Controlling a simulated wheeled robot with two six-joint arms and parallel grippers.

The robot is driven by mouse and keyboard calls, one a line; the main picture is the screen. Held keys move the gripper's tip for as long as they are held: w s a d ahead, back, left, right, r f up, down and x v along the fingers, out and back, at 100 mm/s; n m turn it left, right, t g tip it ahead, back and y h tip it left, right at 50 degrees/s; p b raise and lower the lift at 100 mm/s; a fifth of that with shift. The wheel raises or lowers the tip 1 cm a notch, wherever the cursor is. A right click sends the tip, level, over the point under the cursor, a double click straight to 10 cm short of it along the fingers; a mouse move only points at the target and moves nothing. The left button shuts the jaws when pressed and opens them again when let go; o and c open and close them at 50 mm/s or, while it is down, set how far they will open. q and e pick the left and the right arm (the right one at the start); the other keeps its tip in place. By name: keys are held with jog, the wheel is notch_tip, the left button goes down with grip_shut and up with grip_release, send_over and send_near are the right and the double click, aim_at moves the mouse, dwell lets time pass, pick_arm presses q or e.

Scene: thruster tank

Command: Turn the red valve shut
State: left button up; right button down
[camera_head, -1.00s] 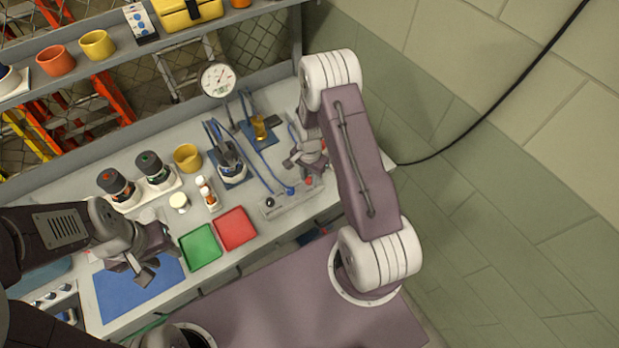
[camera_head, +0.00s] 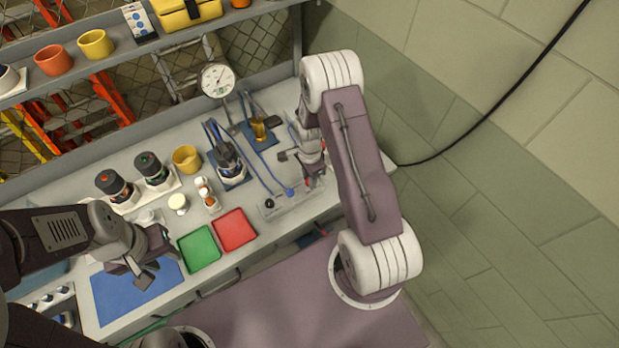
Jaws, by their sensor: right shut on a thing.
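A grey manifold block (camera_head: 283,205) lies near the right end of the bench, with a black knob (camera_head: 269,203) and a blue knob (camera_head: 289,192) on it. The red valve sits at the block's right end and is almost wholly covered by my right gripper (camera_head: 313,181). That gripper points down at the valve and is shut on it, though the fingertips are small and partly hidden. My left gripper (camera_head: 136,276) is open and empty above the blue mat (camera_head: 112,298) at the left front.
Green (camera_head: 199,249) and red (camera_head: 235,230) trays lie along the front edge. Black jars (camera_head: 151,168), a yellow cup (camera_head: 187,158) and a blue-hosed beaker (camera_head: 230,168) stand behind. A round gauge (camera_head: 216,80) rises at the back. A wall is to the right.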

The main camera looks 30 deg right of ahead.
jog(key=c, duration=1.1)
grip_release()
jog(key=shift+w+r, duration=0.1)
jog(key=shift+r, duration=0.3)
notch_tip(320, 180, up, 8)
jog(key=shift+r+b, duration=0.15)
jog(key=shift+b, duration=0.65)
